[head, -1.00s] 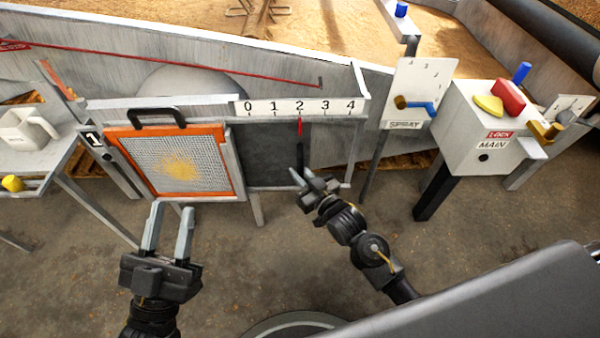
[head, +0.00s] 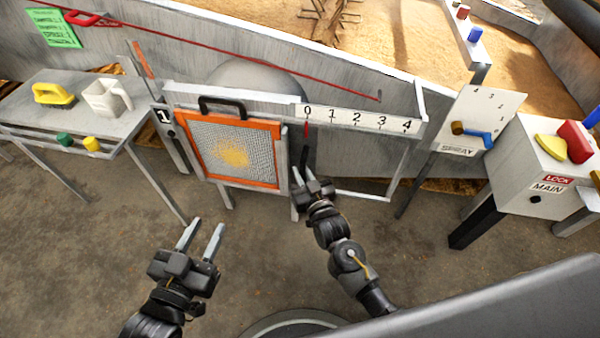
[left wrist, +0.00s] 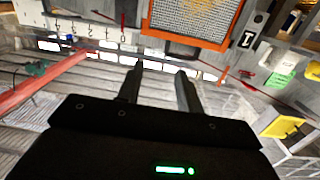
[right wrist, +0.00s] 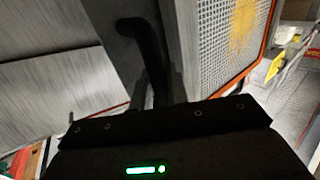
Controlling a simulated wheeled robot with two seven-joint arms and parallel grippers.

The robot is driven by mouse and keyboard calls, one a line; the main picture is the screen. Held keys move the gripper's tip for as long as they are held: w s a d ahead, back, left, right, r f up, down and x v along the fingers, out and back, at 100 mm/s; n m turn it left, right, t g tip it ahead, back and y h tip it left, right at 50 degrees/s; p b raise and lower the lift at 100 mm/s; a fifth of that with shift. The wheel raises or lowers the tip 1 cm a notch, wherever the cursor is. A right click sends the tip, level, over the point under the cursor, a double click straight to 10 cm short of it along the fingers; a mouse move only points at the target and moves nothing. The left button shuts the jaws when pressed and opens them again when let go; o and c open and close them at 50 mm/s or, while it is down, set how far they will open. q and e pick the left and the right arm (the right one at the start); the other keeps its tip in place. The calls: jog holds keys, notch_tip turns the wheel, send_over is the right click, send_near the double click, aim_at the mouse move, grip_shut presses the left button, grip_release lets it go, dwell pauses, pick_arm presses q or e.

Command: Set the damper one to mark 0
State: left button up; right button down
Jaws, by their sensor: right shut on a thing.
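The damper one's red pointer (head: 306,130) stands under the 0 on the white scale (head: 357,118). Its dark handle (head: 304,158) hangs just below the pointer. The dark damper plate is mostly hidden behind the orange-framed mesh screen (head: 281,150), which carries the 1 label on its left. My right gripper (head: 303,180) is shut on the handle; the curved dark handle (right wrist: 150,45) also shows in the right wrist view between the fingers. My left gripper (head: 203,232) is open and empty, in front of and below the screen.
A table (head: 40,110) at left holds a white jug (head: 105,97) and a yellow-handled tool (head: 53,94). At right stand the SPRAY panel (head: 490,110) and the MAIN box (head: 530,160) with LOCK label. The floor before the frame is clear.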

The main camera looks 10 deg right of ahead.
jog(key=shift+a+r, duration=0.1)
jog(key=shift+a, duration=0.1)
jog(key=c, duration=1.8)
grip_release()
jog(key=o, duration=0.4)
jog(key=shift+w+a, duration=0.15)
jog(key=shift+c, duration=0.2)
